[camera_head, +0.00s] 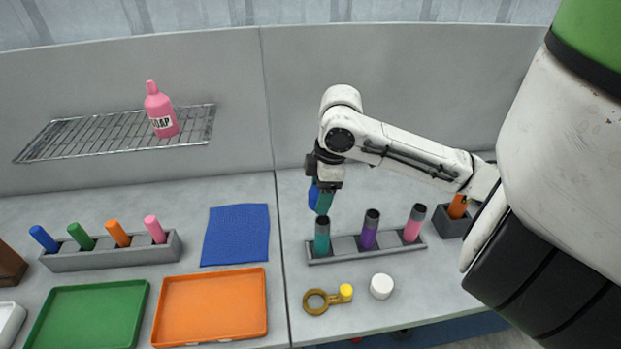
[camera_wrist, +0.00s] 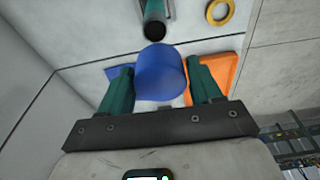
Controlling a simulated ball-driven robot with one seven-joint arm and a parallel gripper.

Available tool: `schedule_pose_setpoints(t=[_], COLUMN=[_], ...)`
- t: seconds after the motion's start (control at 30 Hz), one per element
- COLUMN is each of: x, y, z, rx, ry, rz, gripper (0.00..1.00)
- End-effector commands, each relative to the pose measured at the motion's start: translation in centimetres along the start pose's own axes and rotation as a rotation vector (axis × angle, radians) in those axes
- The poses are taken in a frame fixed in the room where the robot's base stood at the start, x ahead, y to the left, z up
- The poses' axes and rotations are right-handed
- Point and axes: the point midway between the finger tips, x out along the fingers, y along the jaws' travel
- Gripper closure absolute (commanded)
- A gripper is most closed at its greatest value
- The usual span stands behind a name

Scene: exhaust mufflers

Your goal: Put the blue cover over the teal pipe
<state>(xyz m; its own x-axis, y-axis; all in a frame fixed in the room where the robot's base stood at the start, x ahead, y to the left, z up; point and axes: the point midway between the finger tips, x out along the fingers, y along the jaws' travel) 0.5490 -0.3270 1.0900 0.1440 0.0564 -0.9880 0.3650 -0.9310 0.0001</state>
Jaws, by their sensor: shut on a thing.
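My gripper (camera_head: 322,200) has teal fingers and is shut on the blue cover (camera_head: 313,196). In the wrist view, the cover (camera_wrist: 160,74) sits between the two fingers of the gripper (camera_wrist: 162,82). The teal pipe (camera_head: 322,238) stands upright in the left slot of a grey rack, and its dark top end lies just below the gripper and cover. In the wrist view, the pipe (camera_wrist: 154,16) shows just beyond the cover, apart from it in the picture. The exact gap between them is hard to tell.
The grey rack (camera_head: 345,247) also holds a purple pipe (camera_head: 370,230) and a pink pipe (camera_head: 414,224). A brass ring (camera_head: 316,302) and white cap (camera_head: 381,286) lie in front.

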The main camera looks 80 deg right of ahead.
Motion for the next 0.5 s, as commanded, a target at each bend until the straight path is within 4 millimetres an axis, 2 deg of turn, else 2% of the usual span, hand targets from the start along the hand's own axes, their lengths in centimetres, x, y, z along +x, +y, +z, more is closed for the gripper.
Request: schedule_pose_setpoints(t=[0.03,0.17,0.5], x=[-0.5,-0.7,1.1], y=[0.0,-0.2,-0.2], z=[0.7,1.2,1.4], rx=[-0.007,-0.020,-0.018], ry=[-0.004,-0.005,-0.005], rz=[0.000,-0.005,-0.006], gripper=[0.63,0.63,0.63])
